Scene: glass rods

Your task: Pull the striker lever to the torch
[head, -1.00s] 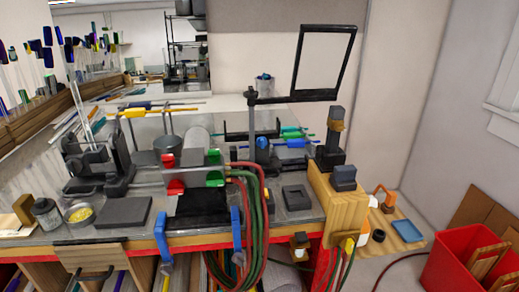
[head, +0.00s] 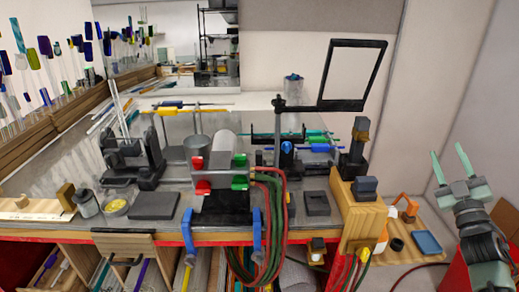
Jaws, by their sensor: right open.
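The torch (head: 228,172) is a grey block with red and green knobs near the bench's front edge, in the middle of the head view. Red and green hoses loop down from its right side. I cannot tell for sure which part is the striker lever. A dark upright with a brown band (head: 357,140) stands on a wooden block right of the torch. My right gripper (head: 451,160) is at the far right, its pale green fingers apart, pointing up and empty. It is well away from the torch. My left gripper is not in view.
A black frame (head: 329,77) on a post rises behind the torch. An orange handle (head: 403,206) and a blue tray (head: 428,243) sit on a low wooden shelf near my right arm. Glass rods stand at left. Blue clamps (head: 257,236) hang over the front edge.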

